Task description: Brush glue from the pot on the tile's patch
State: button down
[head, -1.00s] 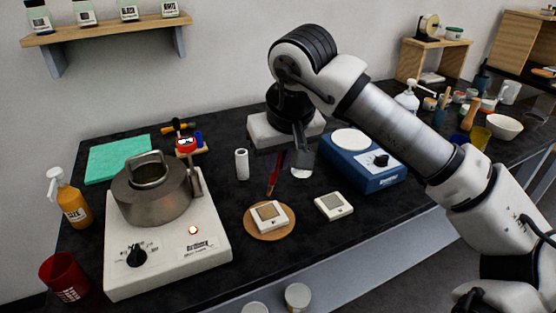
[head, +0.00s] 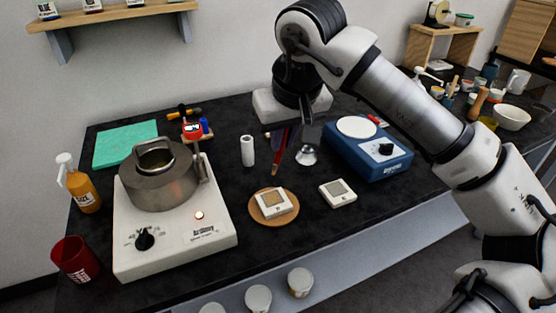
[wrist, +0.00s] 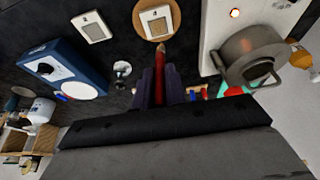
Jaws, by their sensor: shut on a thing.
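My gripper (head: 286,138) is shut on a brush with a red handle (head: 279,155). It holds the brush tip-down, tilted, above the black bench. In the wrist view the brush (wrist: 160,70) points from the dark fingers (wrist: 160,88) toward a tile (wrist: 157,21). That white tile (head: 286,206) has a square tan-grey patch (head: 271,202) and lies on a round cork mat (head: 257,215). The brush tip looks apart from the tile, just behind it. The metal glue pot (head: 158,188) stands open on a white hot plate (head: 180,247) at left; its contents are hidden.
A second white tile (head: 339,193) lies right of the mat. A blue device (head: 385,160) with a round white plate stands behind it. A shiny metal piece (head: 307,155) and a white cylinder (head: 247,151) stand near the brush. An orange bottle (head: 83,194) and red cup (head: 76,260) are far left.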

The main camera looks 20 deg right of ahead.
jog(key=shift+f, duration=0.1)
notch_tip(320, 180, down, 7)
jog(key=b, duration=0.7)
jog(key=shift+a, duration=0.2)
jog(key=shift+f+b, duration=0.7)
jog(key=shift+f, duration=0.3)
